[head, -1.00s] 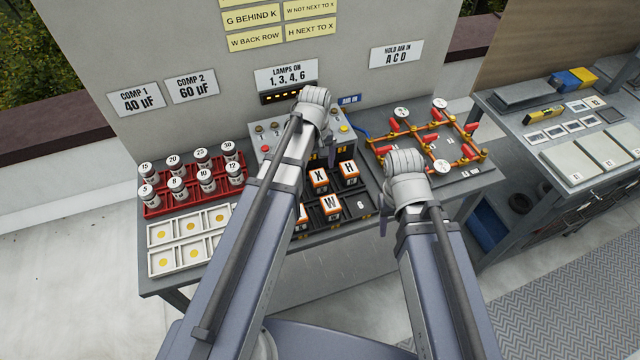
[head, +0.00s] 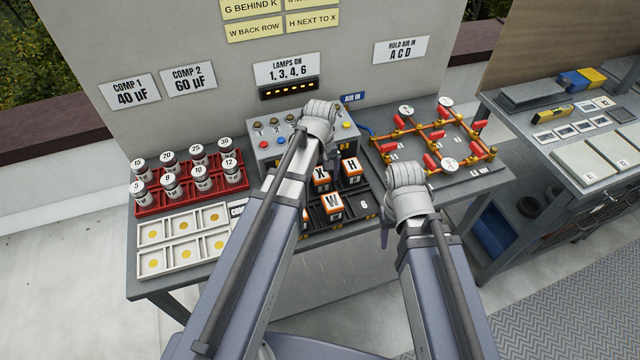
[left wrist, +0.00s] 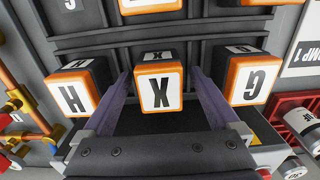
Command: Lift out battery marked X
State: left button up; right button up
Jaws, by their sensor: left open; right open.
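Battery X (head: 321,174) is an orange-edged block with a white face, in the dark tray (head: 361,206). Beside it is battery H (head: 350,166), and nearer the front is battery W (head: 332,202). My left gripper (left wrist: 161,76) is open, with one purple finger on each side of battery X (left wrist: 160,88) in the left wrist view. In the head view, my left arm hides part of the tray. My right gripper (head: 385,228) is open and empty in front of the bench.
A control box (head: 265,150) stands behind the tray. A red rack of capacitors (head: 190,195) and white trays (head: 182,240) are on the left. Copper pipework with red valves (head: 430,160) is on the right. A side bench (head: 500,180) stands farther right.

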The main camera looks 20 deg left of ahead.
pick_arm(q)
grip_shut()
dwell(0.7)
